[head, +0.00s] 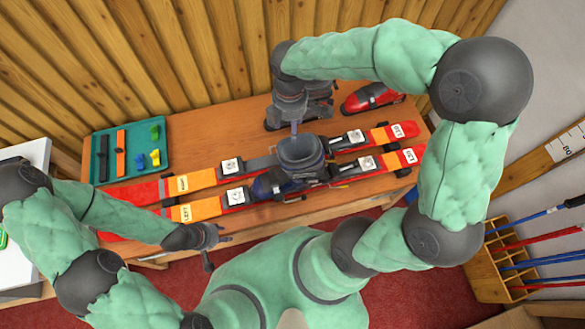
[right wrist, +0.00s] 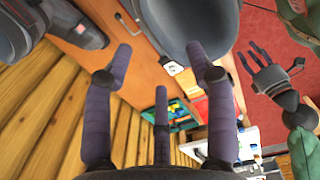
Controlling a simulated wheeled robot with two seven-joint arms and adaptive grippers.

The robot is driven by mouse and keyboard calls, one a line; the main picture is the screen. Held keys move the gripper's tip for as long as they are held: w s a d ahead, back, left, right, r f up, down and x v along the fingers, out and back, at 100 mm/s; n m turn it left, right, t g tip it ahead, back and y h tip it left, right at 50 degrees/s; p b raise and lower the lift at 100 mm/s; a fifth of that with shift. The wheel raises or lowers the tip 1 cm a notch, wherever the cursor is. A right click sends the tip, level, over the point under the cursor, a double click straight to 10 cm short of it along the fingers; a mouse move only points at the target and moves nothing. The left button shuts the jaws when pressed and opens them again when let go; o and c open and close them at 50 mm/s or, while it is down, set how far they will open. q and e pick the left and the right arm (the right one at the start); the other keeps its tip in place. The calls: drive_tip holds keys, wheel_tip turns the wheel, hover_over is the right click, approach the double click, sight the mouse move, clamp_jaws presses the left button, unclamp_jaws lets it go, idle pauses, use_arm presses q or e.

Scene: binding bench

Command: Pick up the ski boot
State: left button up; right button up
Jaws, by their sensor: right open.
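A grey and dark blue ski boot (head: 301,157) stands upright over the near ski on the bench, its toe to the left. My right gripper (head: 296,127) hangs at the back of its cuff, fingers pointing down. In the right wrist view the gripper (right wrist: 160,60) has its fingers spread with nothing between them, and the boot's rounded cuff (right wrist: 190,18) is just beyond the fingertips. Whether they touch I cannot tell. My left gripper (head: 214,245) is open and empty in front of the bench's front edge; it also shows in the right wrist view (right wrist: 280,72).
Two skis (head: 205,208) lie side by side along the bench. A teal tray (head: 137,138) with straps and small parts is at left. A pole rack (head: 500,268) stands at right.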

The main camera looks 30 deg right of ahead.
sight(290, 139)
drive_tip(key=f, duration=0.2)
drive_tip(key=shift+w+f, duration=0.2)
drive_tip(key=shift+f, duration=0.15)
drive_tip(key=shift+s+f+b, duration=0.1)
drive_tip(key=shift+f+b, duration=0.5)
drive_tip(key=shift+f, duration=2.05)
drive_tip(key=shift+r, duration=0.1)
clamp_jaws()
